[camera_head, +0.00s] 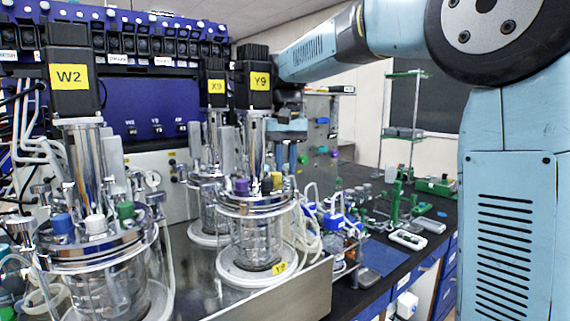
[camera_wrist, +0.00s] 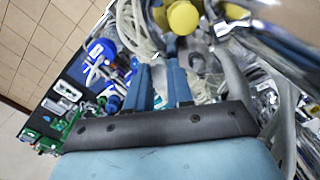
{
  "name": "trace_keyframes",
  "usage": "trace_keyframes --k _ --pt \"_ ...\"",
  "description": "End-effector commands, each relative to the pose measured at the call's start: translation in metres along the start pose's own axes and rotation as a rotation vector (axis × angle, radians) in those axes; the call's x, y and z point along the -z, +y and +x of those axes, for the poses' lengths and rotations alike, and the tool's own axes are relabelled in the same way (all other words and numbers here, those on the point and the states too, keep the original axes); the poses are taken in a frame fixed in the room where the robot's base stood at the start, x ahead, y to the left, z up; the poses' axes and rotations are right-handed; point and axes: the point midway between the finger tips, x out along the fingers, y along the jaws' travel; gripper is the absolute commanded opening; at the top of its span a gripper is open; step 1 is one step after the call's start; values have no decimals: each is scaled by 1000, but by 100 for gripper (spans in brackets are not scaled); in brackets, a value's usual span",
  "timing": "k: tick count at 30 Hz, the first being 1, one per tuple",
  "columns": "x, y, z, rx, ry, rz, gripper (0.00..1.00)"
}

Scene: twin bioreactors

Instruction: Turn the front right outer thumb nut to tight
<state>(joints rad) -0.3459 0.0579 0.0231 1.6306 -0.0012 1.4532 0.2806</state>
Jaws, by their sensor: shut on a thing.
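The vessel labelled Y9 (camera_head: 252,240) stands in the middle of the head view, a glass jar with a metal lid (camera_head: 245,206) and a tall motor column. The lid carries a purple cap (camera_head: 242,187) and a yellow cap (camera_head: 277,181). My gripper (camera_head: 285,168) points down at the right rear of that column, its blue fingers at the lid's right side. In the wrist view my gripper (camera_wrist: 172,52) reaches toward the lid hardware, beside yellow caps (camera_wrist: 183,17). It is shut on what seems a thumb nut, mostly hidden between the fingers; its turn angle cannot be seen.
Vessel W2 (camera_head: 95,285) stands at the front left, and vessel X9 (camera_head: 214,190) stands behind Y9. Pale tubes (camera_head: 308,235) loop close to the right of Y9. Blue-capped bottles (camera_head: 338,228) and green stands crowd the black bench at right.

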Motion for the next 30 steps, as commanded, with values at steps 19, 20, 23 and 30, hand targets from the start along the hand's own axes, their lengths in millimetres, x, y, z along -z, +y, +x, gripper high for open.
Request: trace_keyframes --k 19,20,23,30 --pt "0 -1 0 0 0 96 0" --pt "0 -1 0 0 0 96 0" --pt "0 -1 0 0 0 96 26" --pt "0 0 0 0 0 96 47"
